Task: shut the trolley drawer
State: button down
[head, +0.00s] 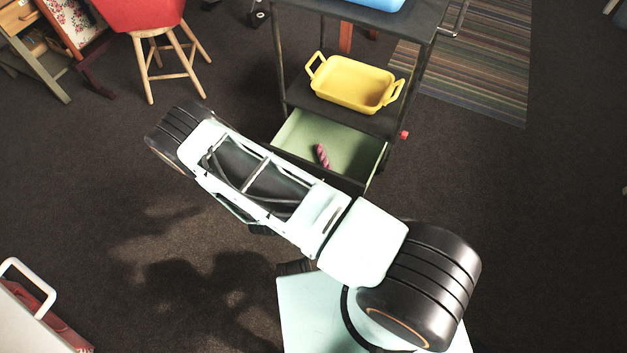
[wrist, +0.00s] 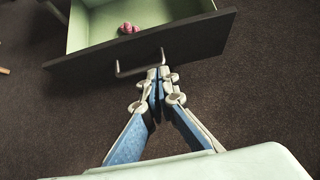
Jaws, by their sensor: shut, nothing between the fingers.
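The trolley (head: 281,62) is a dark frame with shelves. Its bottom drawer (head: 358,141) is pulled open, pale green inside with a dark front. In the wrist view the drawer (wrist: 87,22) lies at the top, with its dark front panel (wrist: 205,35) and a metal bar handle (wrist: 120,72) facing me. My gripper (wrist: 158,72) is shut and empty, its blue-padded fingertips together at the right end of the handle. I cannot tell whether they touch the handle or the front. In the head view my arm hides the gripper and part of the drawer front.
A pink twisted item (head: 322,155) lies in the drawer. A yellow basket (head: 352,82) stands on the shelf above, and a blue container (head: 375,3) on top. A red stool (head: 150,32) is at upper left.

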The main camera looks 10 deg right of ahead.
aim_at(323, 172)
jog(key=b+x, duration=0.1)
jog(key=x, duration=0.3)
jog(key=r+b+x, duration=0.1)
jog(key=x, duration=0.3)
jog(key=w+d+b+x, duration=0.1)
jog(key=b+x, duration=0.1)
jog(key=x, duration=0.2)
jog(key=shift+w+r, duration=0.15)
jog(key=shift+r, duration=0.05)
jog(key=shift+w+d+r, duration=0.1)
jog(key=shift+w+d, duration=0.15)
jog(key=shift+w, duration=0.15)
